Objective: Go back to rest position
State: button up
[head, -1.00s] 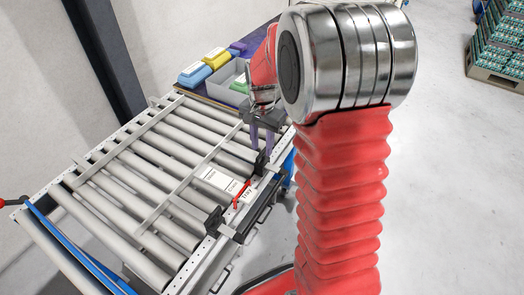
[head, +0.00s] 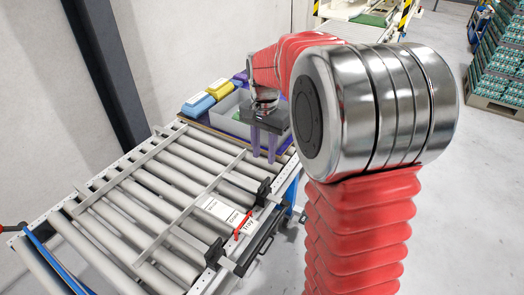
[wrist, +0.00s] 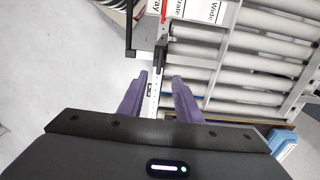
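My gripper (head: 264,143) hangs above the far end of the roller conveyor (head: 150,205) in the head view. Its two purple fingers point down and stand apart with nothing between them. In the wrist view the open fingers (wrist: 157,98) show with the conveyor's side rail below them. My red arm with its silver joint covers the right part of the head view.
A label plate (head: 228,214) and a red lever (head: 243,224) sit at the conveyor's near right edge. Stacked green trays (head: 497,70) stand on a pallet at far right. Open floor lies right.

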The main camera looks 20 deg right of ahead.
dwell(0.3)
jog(key=s+a+r+n+t, duration=0.2)
jog(key=s+a+n, duration=0.3)
jog(key=s, duration=0.5)
jog(key=s+a+r+n+t, duration=0.3)
jog(key=s+a+n, duration=0.3)
jog(key=s, duration=0.5)
jog(key=shift+s+a+r+t, duration=0.3)
jog(key=shift+a+r, duration=0.2)
jog(key=shift+r, duration=0.25)
dwell(0.5)
